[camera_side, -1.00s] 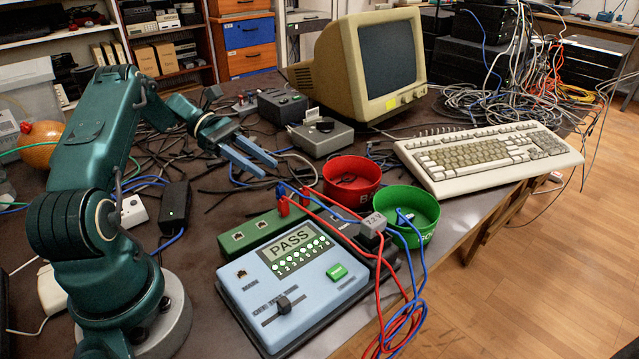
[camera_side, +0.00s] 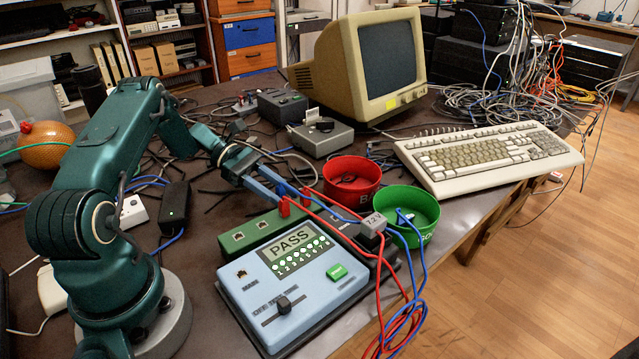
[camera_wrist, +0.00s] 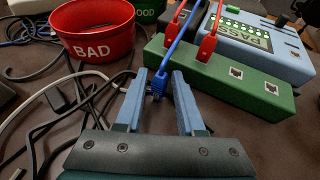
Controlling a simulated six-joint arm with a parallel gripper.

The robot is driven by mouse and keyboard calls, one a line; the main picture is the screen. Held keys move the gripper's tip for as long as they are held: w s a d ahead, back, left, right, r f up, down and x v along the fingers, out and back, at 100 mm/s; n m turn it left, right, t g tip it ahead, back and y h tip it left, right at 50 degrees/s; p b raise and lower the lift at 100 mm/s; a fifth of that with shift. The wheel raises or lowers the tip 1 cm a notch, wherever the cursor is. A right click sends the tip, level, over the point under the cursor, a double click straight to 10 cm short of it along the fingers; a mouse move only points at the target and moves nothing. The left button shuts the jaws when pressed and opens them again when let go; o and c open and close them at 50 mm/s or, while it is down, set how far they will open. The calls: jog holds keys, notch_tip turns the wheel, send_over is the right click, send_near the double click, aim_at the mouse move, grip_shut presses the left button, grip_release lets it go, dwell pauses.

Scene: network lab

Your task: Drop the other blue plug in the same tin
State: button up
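My gripper (camera_wrist: 160,75) is open, with its two blue fingers on either side of a blue plug (camera_wrist: 157,88) on a blue cable. Small gaps show between the plug and both fingers. The plug is beside the green socket block (camera_wrist: 228,88); I cannot tell what it rests on. In the side view my gripper (camera_side: 288,200) is low by the far end of that block, and its fingers hide most of the plug. The green tin (camera_side: 420,236), marked GOOD, has a blue cable end inside. The red tin (camera_side: 352,187), marked BAD, stands left of it.
Two red plugs (camera_wrist: 172,38) (camera_wrist: 207,46) stand in the block close to my fingers, with red cables rising. The pale blue tester (camera_side: 290,290) reads PASS. A grey clip block (camera_side: 372,226) gathers red and blue cables. Black and grey cables lie under my gripper.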

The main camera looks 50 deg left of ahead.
aim_at(280, 187)
jog(key=shift+d, duration=0.1)
jog(key=shift+c, duration=0.4)
grip_shut()
jog(key=shift+r, duration=0.1)
notch_tip(280, 187, up, 10)
jog(key=shift+f, duration=0.1)
